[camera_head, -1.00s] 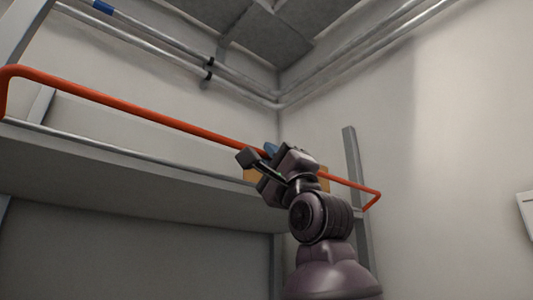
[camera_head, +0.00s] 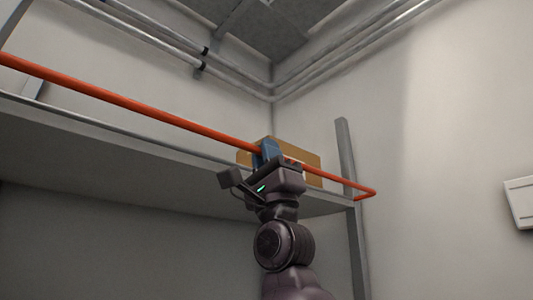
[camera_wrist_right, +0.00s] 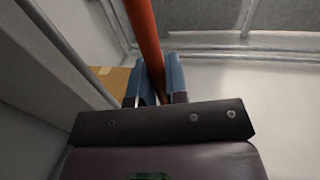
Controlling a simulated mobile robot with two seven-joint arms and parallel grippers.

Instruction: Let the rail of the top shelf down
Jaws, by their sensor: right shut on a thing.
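The orange-red rail (camera_head: 140,108) runs along the front of the top shelf (camera_head: 110,150), sloping down to the right in the head view. It stands a little above the shelf's front edge and bends back at its right end. My right gripper (camera_head: 268,150) is shut on the rail near its right part. In the right wrist view the rail (camera_wrist_right: 143,35) passes between the blue fingers (camera_wrist_right: 158,82). My left gripper is not in view.
A brown cardboard box (camera_head: 308,160) stands on the shelf behind my right gripper. A grey upright post (camera_head: 347,160) supports the right end. Metal pipes (camera_head: 190,55) run along the walls above. A white box (camera_head: 521,200) is on the right wall.

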